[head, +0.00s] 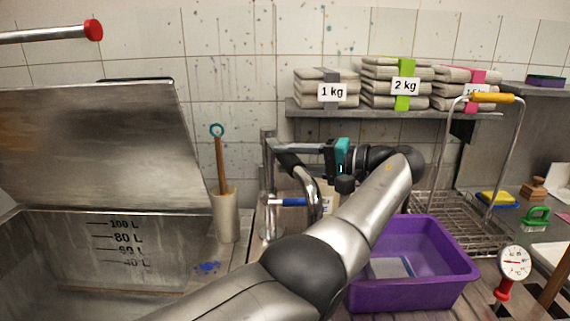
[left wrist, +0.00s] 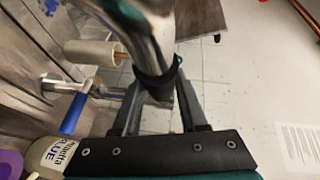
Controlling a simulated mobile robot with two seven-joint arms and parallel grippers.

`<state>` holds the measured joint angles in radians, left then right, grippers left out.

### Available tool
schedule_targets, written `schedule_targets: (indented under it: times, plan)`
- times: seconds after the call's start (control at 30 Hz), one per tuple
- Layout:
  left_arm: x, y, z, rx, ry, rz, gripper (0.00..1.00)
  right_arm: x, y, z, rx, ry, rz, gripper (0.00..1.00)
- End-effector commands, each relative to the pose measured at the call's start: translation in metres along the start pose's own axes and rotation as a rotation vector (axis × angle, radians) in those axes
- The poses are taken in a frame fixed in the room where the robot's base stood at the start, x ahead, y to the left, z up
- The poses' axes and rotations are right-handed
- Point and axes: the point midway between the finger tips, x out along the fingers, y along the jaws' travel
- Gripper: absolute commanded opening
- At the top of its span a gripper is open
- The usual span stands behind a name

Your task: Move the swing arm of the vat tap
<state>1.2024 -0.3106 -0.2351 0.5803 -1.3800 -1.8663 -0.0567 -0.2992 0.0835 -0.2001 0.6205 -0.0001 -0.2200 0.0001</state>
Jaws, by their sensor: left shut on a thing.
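The tap's swing arm is a curved chrome pipe (head: 312,188) beside the vat, partly hidden behind my left arm. A blue lever (head: 291,202) sits on the tap below it. In the left wrist view the chrome pipe (left wrist: 148,40) with a black collar runs between my fingers. My left gripper (head: 285,149) reaches leftward over the tap and is shut on the pipe; it also shows in the left wrist view (left wrist: 156,82). The exact contact is partly hidden in the head view. My right gripper is not in view. The vat (head: 185,262) stands open at the left.
A purple tub (head: 455,275) stands right of my arm, with a wire basket (head: 445,205) behind it. A holder (head: 226,215) with a wooden-handled tool stands between vat and tap. A labelled jar (left wrist: 50,157) is near my fingers. A shelf (head: 385,113) with bundles runs behind.

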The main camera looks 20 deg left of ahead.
Motion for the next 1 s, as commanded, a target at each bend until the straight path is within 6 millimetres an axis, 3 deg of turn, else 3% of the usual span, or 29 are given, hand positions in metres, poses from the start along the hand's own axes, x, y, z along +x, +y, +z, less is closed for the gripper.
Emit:
schedule_targets:
  times: [0.6,0.63,0.87,1.0]
  plan:
    - [-0.0023,-0.0003,0.0009,-0.003,-0.014,-0.001,0.0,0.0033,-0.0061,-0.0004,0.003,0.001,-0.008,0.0]
    - [-0.0023,-0.0003,0.001,-0.003,-0.014,-0.001,0.46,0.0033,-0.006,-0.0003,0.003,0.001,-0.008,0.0]
    - [-0.0026,-0.0001,0.0009,-0.002,-0.013,-0.001,0.71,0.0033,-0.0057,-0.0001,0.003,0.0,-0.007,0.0]
    - [-0.0028,0.0001,0.0009,-0.002,-0.013,-0.001,0.72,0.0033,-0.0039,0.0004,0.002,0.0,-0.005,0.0]
